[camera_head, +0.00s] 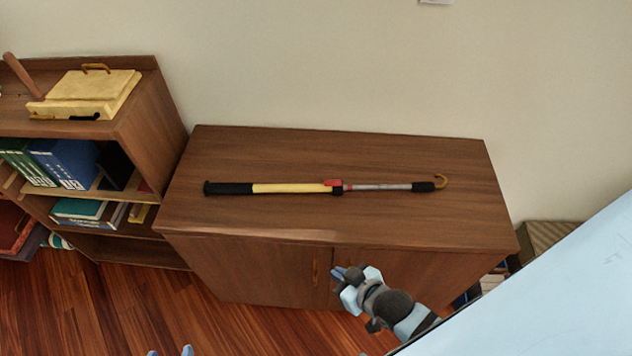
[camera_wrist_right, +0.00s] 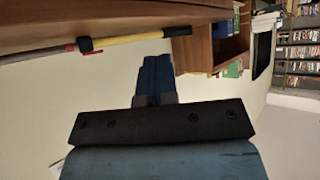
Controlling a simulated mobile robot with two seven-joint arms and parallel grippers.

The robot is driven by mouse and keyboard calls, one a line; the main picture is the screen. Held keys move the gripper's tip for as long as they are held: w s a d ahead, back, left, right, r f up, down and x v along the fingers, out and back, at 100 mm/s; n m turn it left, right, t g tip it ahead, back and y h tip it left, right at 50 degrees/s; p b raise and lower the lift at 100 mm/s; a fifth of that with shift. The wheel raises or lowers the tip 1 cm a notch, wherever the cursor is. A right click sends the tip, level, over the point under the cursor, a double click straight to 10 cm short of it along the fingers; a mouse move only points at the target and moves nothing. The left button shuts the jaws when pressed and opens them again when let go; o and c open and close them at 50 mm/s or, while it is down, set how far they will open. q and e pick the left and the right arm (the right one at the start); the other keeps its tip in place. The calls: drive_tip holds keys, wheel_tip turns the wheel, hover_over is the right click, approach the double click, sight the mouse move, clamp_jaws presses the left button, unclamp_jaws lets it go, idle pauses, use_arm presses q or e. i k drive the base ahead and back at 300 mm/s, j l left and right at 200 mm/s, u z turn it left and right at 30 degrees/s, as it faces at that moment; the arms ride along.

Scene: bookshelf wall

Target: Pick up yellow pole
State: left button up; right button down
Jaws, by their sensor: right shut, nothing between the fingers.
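The yellow pole (camera_head: 290,188) lies flat across the top of a low brown cabinet (camera_head: 400,222). It has a black grip at its left end, a red and black clamp near its middle, a grey section, and a small hook at its right end. My right gripper (camera_head: 342,276) is in front of the cabinet doors, nearer than the pole and apart from it. Its fingers (camera_wrist_right: 155,75) are shut and empty in the right wrist view, where part of the pole (camera_wrist_right: 135,39) also shows beyond them. At the bottom edge of the head view, two light-blue tips show, too little to identify.
A taller bookshelf (camera_head: 150,110) with books stands left of the cabinet, with a yellow case (camera_head: 92,88) on top. The cabinet top around the pole is clear. A wall rises behind. A large light-blue surface (camera_head: 560,290) covers the lower right of the head view.

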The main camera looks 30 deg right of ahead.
sight(211, 188)
drive_tip(key=j+z, duration=0.2)
drive_tip(key=z, duration=0.15)
drive_tip(key=i+j+z, duration=0.1)
drive_tip(key=z, duration=0.25)
drive_tip(key=j+z, duration=0.55)
drive_tip(key=j, duration=0.3)
drive_tip(key=k+j+z, duration=0.2)
drive_tip(key=j, duration=0.3)
drive_tip(key=k+j, duration=0.1)
drive_tip(key=j, duration=0.45)
drive_tip(key=k+j+z, duration=0.15)
drive_tip(key=j, duration=0.35)
drive_tip(key=i+j, duration=0.1)
drive_tip(key=j, duration=0.45)
drive_tip(key=i+j, duration=0.1)
drive_tip(key=j, duration=0.4)
drive_tip(key=i+j, duration=0.1)
drive_tip(key=i, duration=0.2)
drive_tip(key=i+j, duration=0.15)
drive_tip(key=i, duration=0.1)
